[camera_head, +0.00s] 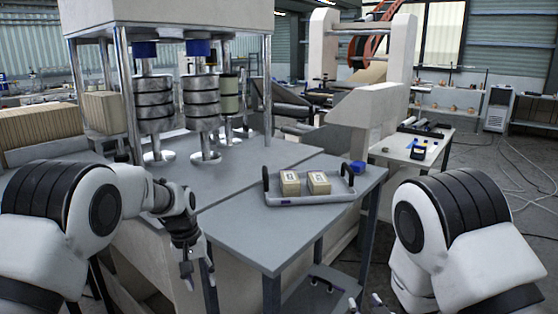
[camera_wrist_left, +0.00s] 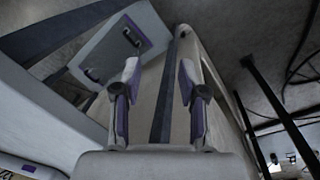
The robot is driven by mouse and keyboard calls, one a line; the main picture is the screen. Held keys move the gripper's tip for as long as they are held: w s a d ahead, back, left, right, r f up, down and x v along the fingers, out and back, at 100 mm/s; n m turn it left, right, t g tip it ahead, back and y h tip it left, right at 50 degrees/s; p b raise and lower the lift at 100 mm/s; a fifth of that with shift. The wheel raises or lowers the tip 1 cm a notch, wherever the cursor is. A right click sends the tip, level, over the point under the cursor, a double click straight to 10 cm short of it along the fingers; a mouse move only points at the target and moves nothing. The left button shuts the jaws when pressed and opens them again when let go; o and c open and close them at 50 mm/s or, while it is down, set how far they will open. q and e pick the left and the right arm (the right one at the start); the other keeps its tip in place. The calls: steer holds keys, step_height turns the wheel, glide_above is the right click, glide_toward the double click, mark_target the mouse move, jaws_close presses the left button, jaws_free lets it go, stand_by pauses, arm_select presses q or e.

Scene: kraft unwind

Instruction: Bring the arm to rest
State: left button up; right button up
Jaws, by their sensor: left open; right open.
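My left gripper (camera_head: 199,282) hangs with its fingers pointing down in front of the grey table's left side, in the head view. In the left wrist view the same gripper (camera_wrist_left: 158,78) has its two fingers apart with nothing between them. My right gripper (camera_head: 365,302) shows only as fingertips at the bottom edge of the head view, spread apart; the rest of it is cut off. No object shows between those tips.
A grey tray (camera_head: 318,196) with black handles holds two small boxes (camera_head: 290,183) on the grey table (camera_head: 245,232). A blue object (camera_head: 357,167) sits behind it. A lower shelf (camera_head: 322,290) lies below the table.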

arm_select(q)
steer(key=s+a+f+g, duration=0.2)
steer(key=s+f, duration=0.8)
steer(key=f, duration=0.2)
steer(key=s+a+f+g, duration=0.2)
steer(key=s+f, duration=0.8)
steer(key=f, duration=0.2)
arm_select(e)
steer(key=s+d+f+m+g+h, duration=0.1)
steer(key=s+d+f+g, duration=0.15)
steer(key=s+f, duration=0.45)
steer(key=s+d+f+m+g, duration=0.1)
steer(key=s+d+f+g, duration=0.15)
steer(key=s+f, duration=0.45)
arm_select(q)
steer(key=s+a+f+m+t, duration=0.1)
steer(key=s, duration=0.8)
steer(key=s+a+f+m+t+y, duration=0.1)
steer(key=s+f+t, duration=0.1)
steer(key=s, duration=0.8)
steer(key=shift+s+a+t, duration=0.15)
steer(key=shift+s+t, duration=0.15)
arm_select(e)
steer(key=s+f+g, duration=0.5)
steer(key=s, duration=0.5)
steer(key=s+f+g, duration=0.4)
steer(key=s+f, duration=0.1)
steer(key=s, duration=0.4)
steer(key=shift+s+d+g, duration=0.25)
steer(key=shift+s+g, duration=0.15)
